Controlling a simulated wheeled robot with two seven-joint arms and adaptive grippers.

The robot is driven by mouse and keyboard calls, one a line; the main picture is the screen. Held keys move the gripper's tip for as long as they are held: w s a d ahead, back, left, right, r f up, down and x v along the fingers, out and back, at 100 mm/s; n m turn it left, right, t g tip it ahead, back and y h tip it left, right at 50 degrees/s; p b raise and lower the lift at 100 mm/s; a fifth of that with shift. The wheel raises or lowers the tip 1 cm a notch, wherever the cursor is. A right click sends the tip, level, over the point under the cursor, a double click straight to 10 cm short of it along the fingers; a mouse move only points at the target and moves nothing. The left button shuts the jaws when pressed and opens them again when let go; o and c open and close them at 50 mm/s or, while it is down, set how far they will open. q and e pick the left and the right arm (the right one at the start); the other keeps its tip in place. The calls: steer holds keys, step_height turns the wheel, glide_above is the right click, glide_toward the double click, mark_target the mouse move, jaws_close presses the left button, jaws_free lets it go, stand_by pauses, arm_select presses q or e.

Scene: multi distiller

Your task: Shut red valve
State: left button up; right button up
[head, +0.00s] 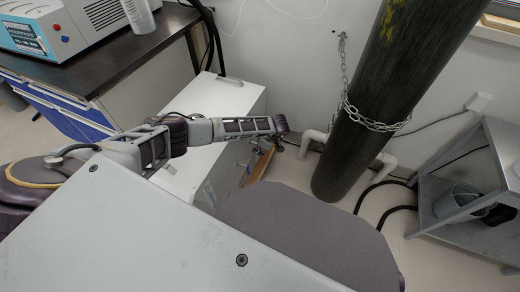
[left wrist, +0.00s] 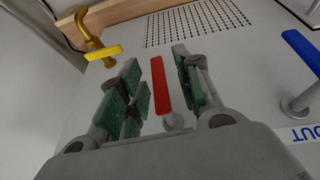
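The red valve's handle (left wrist: 161,85) shows in the left wrist view as a flat upright bar on a pale panel, with its round stem below it. My left gripper (left wrist: 162,82) is open, its green-padded fingers on either side of the red handle. Gaps show between the handle and both fingers. In the head view my left gripper (head: 276,142) is small, at the end of the outstretched arm, beside the white cabinet; the red valve cannot be seen there. My right gripper is not in view.
A yellow valve (left wrist: 103,52) is left of the red one, and a blue valve handle (left wrist: 301,50) is right, near lettering. A perforated grille (left wrist: 200,22) lies beyond. In the head view, a chained dark cylinder (head: 375,110) and white pipe (head: 312,137) stand close to the gripper.

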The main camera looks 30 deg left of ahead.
arm_select(q)
steer(key=shift+f, duration=0.15)
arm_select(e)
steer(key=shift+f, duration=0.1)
arm_select(q)
jaws_close()
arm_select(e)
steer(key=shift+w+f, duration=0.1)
arm_select(q)
steer(key=shift+g, duration=0.3)
steer(key=shift+s+g+b, duration=0.1)
steer(key=shift+g+b, duration=0.2)
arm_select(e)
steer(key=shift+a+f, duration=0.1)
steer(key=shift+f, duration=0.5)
